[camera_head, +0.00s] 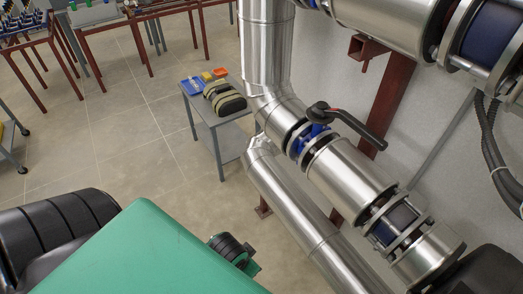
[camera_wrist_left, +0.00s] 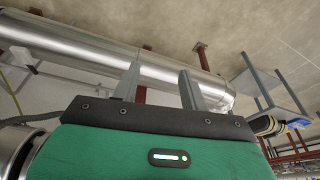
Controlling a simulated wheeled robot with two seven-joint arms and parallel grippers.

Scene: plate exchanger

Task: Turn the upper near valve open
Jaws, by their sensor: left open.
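A valve with a black lever handle (camera_head: 362,130) and a blue body (camera_head: 312,133) sits on the upper of two slanting silver pipes in the head view. The lever points toward the lower right, above the pipe; I cannot tell its exact angle to the pipe. My left gripper (camera_wrist_left: 160,88) shows in the left wrist view with its two grey fingers apart and nothing between them. A silver pipe (camera_wrist_left: 90,48) passes behind the fingers. I cannot make out the valve handle in that view. My right gripper is not in view.
A grey side table (camera_head: 215,128) holds a bag (camera_head: 224,97) and small blue, yellow and orange bins. A lower silver pipe (camera_head: 290,205) runs below the valve pipe. A dark red post (camera_head: 391,97) stands against the wall behind. Open tiled floor (camera_head: 110,130) lies to the left.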

